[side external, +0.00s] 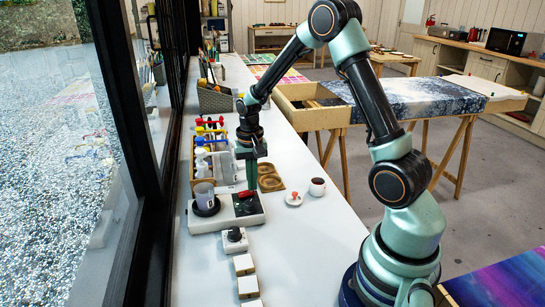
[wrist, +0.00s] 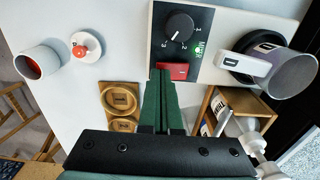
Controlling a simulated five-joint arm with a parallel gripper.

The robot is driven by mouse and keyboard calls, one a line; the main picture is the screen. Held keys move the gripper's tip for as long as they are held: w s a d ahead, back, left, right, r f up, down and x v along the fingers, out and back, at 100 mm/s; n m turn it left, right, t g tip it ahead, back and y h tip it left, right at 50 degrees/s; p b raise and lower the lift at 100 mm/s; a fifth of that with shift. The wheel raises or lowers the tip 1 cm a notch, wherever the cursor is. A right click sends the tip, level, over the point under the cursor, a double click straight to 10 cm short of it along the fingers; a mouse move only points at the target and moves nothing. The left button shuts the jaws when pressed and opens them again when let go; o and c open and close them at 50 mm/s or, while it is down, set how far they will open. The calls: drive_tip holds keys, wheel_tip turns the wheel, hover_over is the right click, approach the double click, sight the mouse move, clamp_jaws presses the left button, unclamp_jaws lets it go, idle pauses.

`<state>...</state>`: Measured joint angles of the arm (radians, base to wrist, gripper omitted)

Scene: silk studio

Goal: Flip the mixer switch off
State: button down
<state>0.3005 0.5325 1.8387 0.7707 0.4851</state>
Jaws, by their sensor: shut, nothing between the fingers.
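The mixer is a low white unit (side external: 210,224) with a dark panel (wrist: 207,22) on the white counter. The panel carries a black dial (wrist: 179,26), a small green lit mark (wrist: 198,49) and a red switch (wrist: 174,71). The switch also shows in the side view (side external: 247,194). A grey cup (wrist: 292,74) stands on the mixer's round black plate. My gripper (side external: 250,187) points down over the panel, shut and empty. In the wrist view its closed fingertips (wrist: 162,71) overlap the red switch's edge. I cannot tell whether they touch it, and the fingers hide part of it.
A wooden holder (wrist: 120,97) lies close beside the mixer. A saucer with a red-topped piece (side external: 294,199) and a white cup (side external: 317,187) stand right of it. A rack of coloured-handled items (side external: 193,172) is behind. A knob box (side external: 234,246) and wooden blocks (side external: 244,266) are in front.

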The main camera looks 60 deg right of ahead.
drive_tip(key=shift+f, duration=0.45)
idle(0.3)
drive_tip(key=shift+r, duration=2.3)
drive_tip(key=shift+a+r, duration=0.1)
drive_tip(key=shift+r, duration=0.05)
drive_tip(key=s+a+r+n+t, duration=0.5)
drive_tip(key=s+a+r+n, duration=0.4)
drive_tip(key=r, duration=0.6)
drive_tip(key=s+a, duration=0.2)
drive_tip(key=a, duration=0.1)
drive_tip(key=shift+s+t, duration=0.25)
drive_tip(key=shift+t, duration=0.05)
drive_tip(key=shift+a, duration=0.1)
